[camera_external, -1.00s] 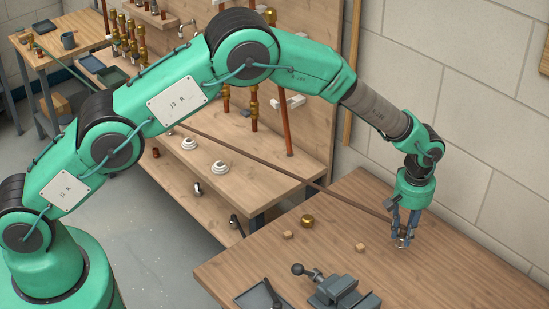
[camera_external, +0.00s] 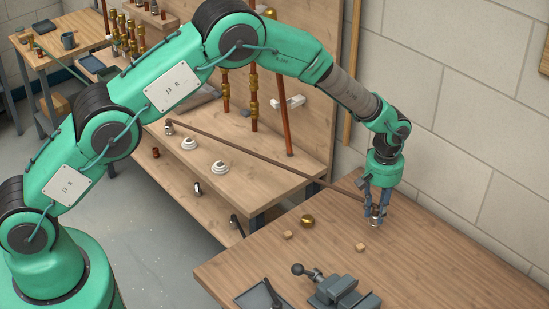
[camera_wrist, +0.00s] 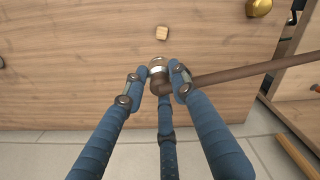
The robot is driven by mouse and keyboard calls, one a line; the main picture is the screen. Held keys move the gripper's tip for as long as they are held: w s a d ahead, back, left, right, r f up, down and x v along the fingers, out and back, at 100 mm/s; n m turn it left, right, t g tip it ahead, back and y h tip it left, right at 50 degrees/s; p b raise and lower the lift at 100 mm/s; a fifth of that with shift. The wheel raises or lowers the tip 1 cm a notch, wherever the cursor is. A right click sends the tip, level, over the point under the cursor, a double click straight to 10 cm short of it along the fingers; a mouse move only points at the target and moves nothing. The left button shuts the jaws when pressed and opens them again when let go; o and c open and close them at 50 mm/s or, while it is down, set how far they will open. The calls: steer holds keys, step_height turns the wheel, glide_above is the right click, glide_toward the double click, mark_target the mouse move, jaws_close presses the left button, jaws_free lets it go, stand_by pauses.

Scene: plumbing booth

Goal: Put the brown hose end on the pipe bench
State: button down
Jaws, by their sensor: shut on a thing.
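My gripper (camera_external: 374,212) is shut on the near end of the brown hose, over the far edge area of the front wooden table (camera_external: 440,270). The wrist view shows my blue fingers (camera_wrist: 156,82) on both sides of this hose end (camera_wrist: 158,72), which has a shiny metal collar. The brown hose (camera_external: 265,157) runs from my gripper to the left, to a fitting on the middle bench (camera_external: 240,150), which has upright copper pipes. The gap between the hose end and the tabletop is hard to judge.
On the front table are a grey vise (camera_external: 343,292), a brass fitting (camera_external: 307,221), small wooden blocks (camera_external: 287,235) and a dark tray (camera_external: 262,297). White round fittings (camera_external: 219,167) sit on the middle bench. A block wall (camera_external: 470,120) stands behind the table.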

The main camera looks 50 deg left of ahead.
steer(key=s+a+f+n+b, duration=0.1)
steer(key=s+a+f, duration=0.1)
steer(key=a, duration=1.5)
steer(key=s+a+f+n, duration=0.2)
steer(key=a, duration=1.5)
steer(key=s+a+f, duration=0.1)
steer(key=s+a, duration=0.5)
steer(key=a, duration=0.3)
steer(key=s+a+f+n+b, duration=0.1)
steer(key=s+a, duration=0.5)
steer(key=a, duration=0.3)
steer(key=s+a+f+n, duration=0.1)
steer(key=s+a+f, duration=0.1)
steer(key=s+a, duration=0.4)
steer(key=a, duration=0.3)
steer(key=shift+s+a+b, duration=0.3)
steer(key=shift+a+b, duration=0.1)
steer(key=shift+f+n, duration=0.1)
steer(key=shift+n, duration=0.2)
steer(key=w+a, duration=0.2)
steer(key=w, duration=0.2)
steer(key=w+a+f, duration=0.1)
steer(key=w+a, duration=0.2)
steer(key=w, duration=0.2)
steer(key=w+a, duration=0.3)
steer(key=w, duration=0.2)
steer(key=shift+f+p, duration=0.2)
steer(key=shift+p, duration=0.15)
steer(key=shift+d, duration=0.1)
steer(key=shift+f, duration=1.8)
